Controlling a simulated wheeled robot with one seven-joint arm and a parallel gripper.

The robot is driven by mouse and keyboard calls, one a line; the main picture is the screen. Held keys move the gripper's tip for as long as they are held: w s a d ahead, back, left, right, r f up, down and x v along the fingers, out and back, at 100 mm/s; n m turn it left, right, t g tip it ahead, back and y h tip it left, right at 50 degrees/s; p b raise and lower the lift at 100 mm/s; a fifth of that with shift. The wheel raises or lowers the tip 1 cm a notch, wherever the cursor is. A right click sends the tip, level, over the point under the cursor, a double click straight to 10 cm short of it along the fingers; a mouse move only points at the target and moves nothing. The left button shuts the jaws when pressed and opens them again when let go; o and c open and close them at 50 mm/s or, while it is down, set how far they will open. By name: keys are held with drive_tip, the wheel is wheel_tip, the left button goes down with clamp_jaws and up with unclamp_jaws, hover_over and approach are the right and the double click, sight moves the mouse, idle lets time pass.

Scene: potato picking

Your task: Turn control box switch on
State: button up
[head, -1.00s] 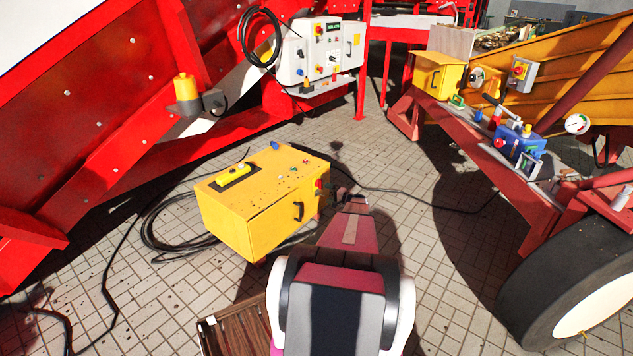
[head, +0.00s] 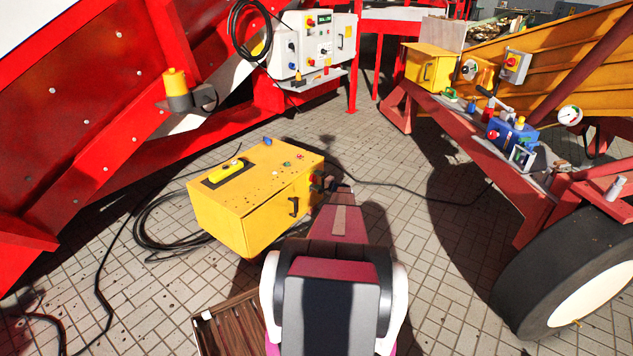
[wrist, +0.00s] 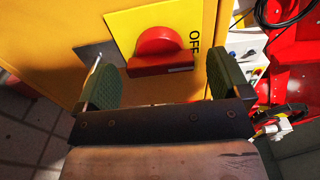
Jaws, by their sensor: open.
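The yellow control box (head: 228,212) stands on the floor in the head view, left of my arm. Its red rotary switch (wrist: 160,45) sits on a yellow plate (wrist: 120,22) marked OFF in the wrist view. The switch has a round knob with a wide red bar (wrist: 160,64) lying nearly level in that picture. My gripper (wrist: 166,78) is open, with one green-padded finger left of the switch and one right of it. The fingers look apart from the bar; the depth gap is hard to judge. In the head view my gripper (head: 337,187) is beside the box's right side.
A black cable (head: 430,202) runs over the floor right of the box, and coiled hose (head: 150,230) lies left of it. A white control panel (head: 322,48) is on the red machine behind. A trailer with a tyre (head: 570,275) stands right. A brown crate (head: 205,318) is below the box.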

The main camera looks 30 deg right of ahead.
drive_tip(key=shift+w+a, duration=0.25)
drive_tip(key=shift+w, duration=0.3)
drive_tip(key=c, duration=0.9)
drive_tip(key=shift+c, duration=0.2)
drive_tip(key=shift+m, duration=0.3)
drive_tip(key=m, duration=0.8)
drive_tip(key=shift+m, duration=0.4)
drive_tip(key=m, duration=0.4)
drive_tip(key=shift+m, duration=0.3)
drive_tip(key=shift+s+m, duration=0.1)
drive_tip(key=shift+m, duration=1.9)
